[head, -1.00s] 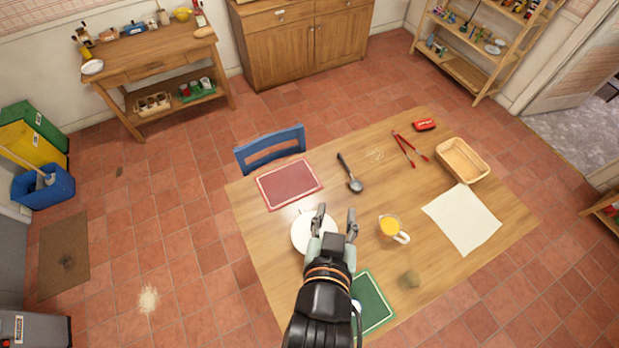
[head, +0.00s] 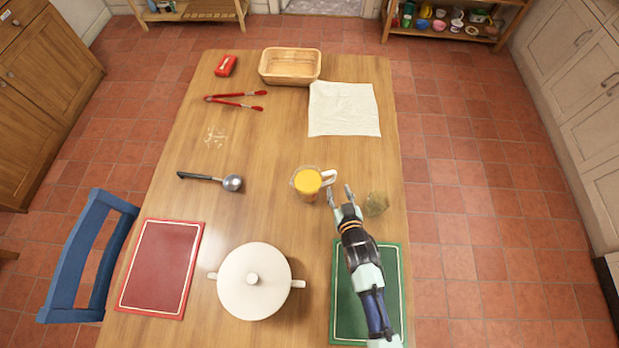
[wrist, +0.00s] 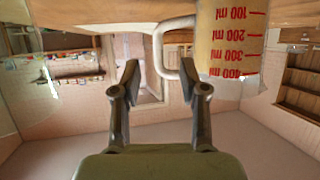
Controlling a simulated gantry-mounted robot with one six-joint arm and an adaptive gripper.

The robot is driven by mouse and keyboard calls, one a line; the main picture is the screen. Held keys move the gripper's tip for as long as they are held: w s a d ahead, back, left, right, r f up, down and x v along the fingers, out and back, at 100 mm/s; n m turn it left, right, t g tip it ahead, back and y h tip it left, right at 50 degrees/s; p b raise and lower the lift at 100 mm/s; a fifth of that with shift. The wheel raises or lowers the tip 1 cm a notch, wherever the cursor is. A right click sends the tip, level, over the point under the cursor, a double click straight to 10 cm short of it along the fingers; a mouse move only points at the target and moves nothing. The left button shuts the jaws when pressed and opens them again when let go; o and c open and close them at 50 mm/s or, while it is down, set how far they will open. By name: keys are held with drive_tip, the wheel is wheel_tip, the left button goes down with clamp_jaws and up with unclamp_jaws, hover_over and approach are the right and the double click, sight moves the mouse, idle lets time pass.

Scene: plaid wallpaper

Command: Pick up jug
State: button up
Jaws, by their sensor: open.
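The jug (head: 307,184) is a clear measuring jug with orange-yellow contents and a white handle on its right side. It stands on the wooden table in the head view. My gripper (head: 340,193) is open, just to the lower right of the jug's handle, with its fingers pointing towards it. In the wrist view the jug (wrist: 231,40), with red millilitre marks, appears upside down at the top right. Its white handle (wrist: 165,50) shows beyond and between the open fingers of my gripper (wrist: 158,80). Nothing is between the fingertips themselves.
A greenish-brown lump (head: 376,204) lies close to the right of my gripper. A white lidded pot (head: 254,300), a ladle (head: 232,183), red tongs (head: 236,100), a basket (head: 290,52) and a white cloth (head: 345,120) are on the table. Green (head: 342,310) and red (head: 160,268) mats lie nearer.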

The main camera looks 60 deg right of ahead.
sight(335, 177)
drive_tip(key=shift+w+d, duration=0.15)
drive_tip(key=shift+x, duration=1.25)
drive_tip(key=shift+w+d+f+b, duration=0.1)
drive_tip(key=shift+w+d+b, duration=0.15)
drive_tip(key=shift+b, duration=0.15)
drive_tip(key=b+x, duration=0.1)
drive_tip(key=x, duration=0.3)
drive_tip(key=shift+d, duration=0.3)
clamp_jaws()
drive_tip(key=shift+r, duration=0.2)
